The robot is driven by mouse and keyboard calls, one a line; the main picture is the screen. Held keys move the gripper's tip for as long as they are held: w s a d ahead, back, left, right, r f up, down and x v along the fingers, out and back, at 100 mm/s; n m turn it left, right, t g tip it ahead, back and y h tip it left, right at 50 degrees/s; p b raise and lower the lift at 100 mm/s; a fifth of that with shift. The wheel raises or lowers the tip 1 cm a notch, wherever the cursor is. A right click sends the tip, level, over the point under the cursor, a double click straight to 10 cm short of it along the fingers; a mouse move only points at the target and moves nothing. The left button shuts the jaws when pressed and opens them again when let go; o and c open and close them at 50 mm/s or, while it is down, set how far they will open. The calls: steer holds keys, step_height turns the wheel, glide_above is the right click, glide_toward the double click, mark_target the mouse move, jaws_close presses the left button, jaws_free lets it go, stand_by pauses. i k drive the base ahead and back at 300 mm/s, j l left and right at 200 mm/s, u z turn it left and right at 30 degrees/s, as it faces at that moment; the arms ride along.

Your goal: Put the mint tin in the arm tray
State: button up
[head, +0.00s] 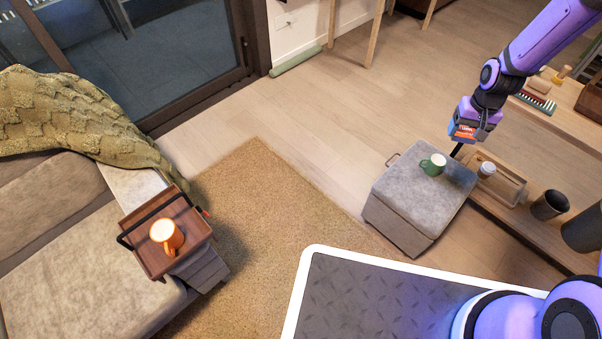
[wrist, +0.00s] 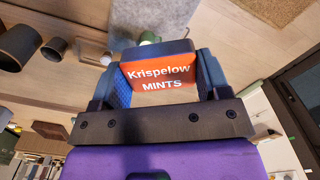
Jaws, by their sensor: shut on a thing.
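The mint tin (wrist: 160,78), orange-red with "Krispelow MINTS" lettering and a blue edge, is held between the fingers of my gripper (wrist: 163,88). In the head view the tin (head: 463,132) and my gripper (head: 470,125) are at the upper right, raised above the floor behind the grey ottoman. The arm tray (head: 146,254), brown wood with dark handles, sits on the sofa's arm at the left. My gripper is far to the right of the tray.
A low wooden table (head: 520,226) at the right holds a wooden tray, a white cup and dark containers. The tan rug (head: 270,220) between sofa and ottoman is clear.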

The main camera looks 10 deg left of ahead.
mark_target(156, 216)
steer(key=u, duration=0.4)
steer(key=i+l+u, duration=0.1)
steer(key=u, duration=0.35)
steer(key=l+u, duration=0.1)
steer(key=u, duration=0.7)
steer(key=i+l, duration=0.05)
steer(key=l, duration=0.05)
